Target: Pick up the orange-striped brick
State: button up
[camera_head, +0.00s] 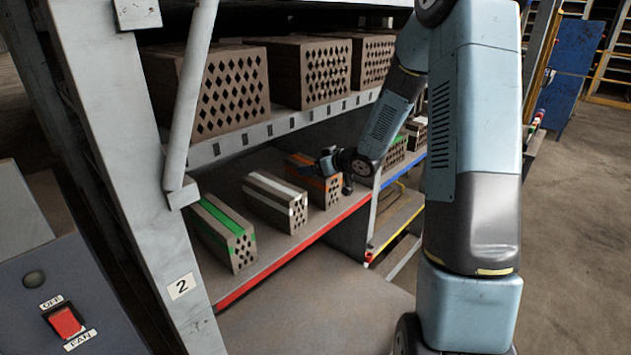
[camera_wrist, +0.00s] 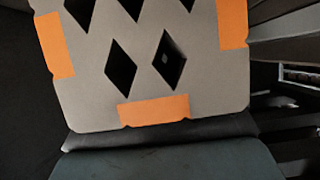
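The orange-striped brick (camera_head: 331,197) lies on the middle shelf, to the right of a white-striped brick. My gripper (camera_head: 328,163) is at the front upper part of this brick, and my wrist hides some of it. In the wrist view the brick's end face (camera_wrist: 150,90) fills the upper middle, with diamond-shaped holes and orange patches at its sides and lower edge. A dark grey shape lies below the face; I cannot tell if it is part of my gripper. The fingertips are too small and hidden to show whether they are open or touching the brick.
The white-striped brick (camera_head: 277,202) and a green-striped brick (camera_head: 224,232) lie to the left on the same shelf (camera_head: 290,250). Large perforated bricks (camera_head: 308,73) stand on the shelf above. A grey upright (camera_head: 130,150) stands at left. More bricks are at right, partly behind my arm.

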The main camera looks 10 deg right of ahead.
grip_shut()
dwell(0.6)
jog(key=shift+r, duration=0.1)
